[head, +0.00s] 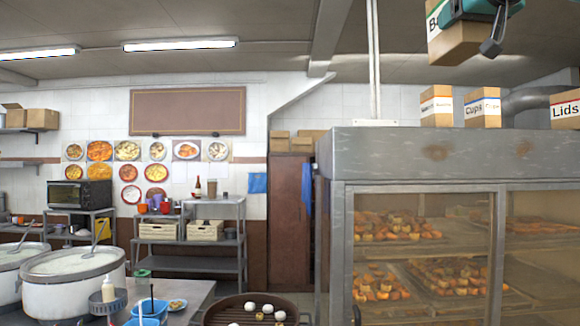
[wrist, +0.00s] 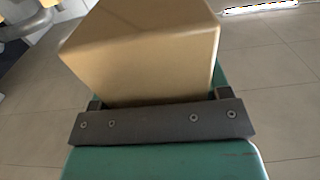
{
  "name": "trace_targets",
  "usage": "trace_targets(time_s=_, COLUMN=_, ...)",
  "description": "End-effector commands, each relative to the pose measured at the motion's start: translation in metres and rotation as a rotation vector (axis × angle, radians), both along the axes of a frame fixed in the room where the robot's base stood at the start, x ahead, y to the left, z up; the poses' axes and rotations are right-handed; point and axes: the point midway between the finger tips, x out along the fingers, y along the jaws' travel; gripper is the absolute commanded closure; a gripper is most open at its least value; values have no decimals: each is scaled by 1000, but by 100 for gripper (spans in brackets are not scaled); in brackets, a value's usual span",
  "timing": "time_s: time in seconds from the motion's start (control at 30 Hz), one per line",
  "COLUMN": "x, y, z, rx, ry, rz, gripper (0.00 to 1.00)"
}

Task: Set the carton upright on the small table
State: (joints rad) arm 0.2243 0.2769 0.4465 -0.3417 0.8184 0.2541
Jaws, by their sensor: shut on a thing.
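My gripper (head: 478,22) is at the top right of the head view, shut on a brown cardboard carton (head: 460,45). The carton hangs in the air, above and clear of the steel cabinet's top in the picture. A white label with a green stripe and the letter "B" shows on its left side. In the wrist view the carton (wrist: 140,50) looks tilted and sticks out past the dark bar of my gripper (wrist: 158,100). The fingers' contact with it is partly hidden. I cannot tell which of the tables in view is the small table.
Other labelled cartons, including "Cups" (head: 483,107) and "Lids" (head: 565,110), stand on the steel cabinet (head: 400,155) with glass doors. Large pots (head: 75,285) stand at lower left. A metal rack (head: 215,250) and a side table (head: 80,213) with an oven stand behind.

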Motion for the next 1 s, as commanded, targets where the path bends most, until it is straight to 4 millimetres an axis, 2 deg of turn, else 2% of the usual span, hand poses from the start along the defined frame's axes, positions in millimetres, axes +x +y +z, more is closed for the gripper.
trace_targets(time_s=0.27, x=37, y=1, z=-37, rx=1, ry=1, rz=28, gripper=62)
trace_targets(time_s=0.47, x=76, y=0, z=-81, rx=1, ry=4, rz=49, gripper=62)
trace_targets(time_s=0.57, x=101, y=-1, z=-115, rx=2, ry=6, rz=60, gripper=62)
trace_targets(time_s=0.67, x=130, y=-1, z=-160, rx=2, ry=8, rz=71, gripper=62)
trace_targets(time_s=0.8, x=165, y=-1, z=-228, rx=2, ry=7, rz=77, gripper=62)
trace_targets(time_s=1.0, x=200, y=1, z=-330, rx=1, ry=8, rz=72, gripper=62)
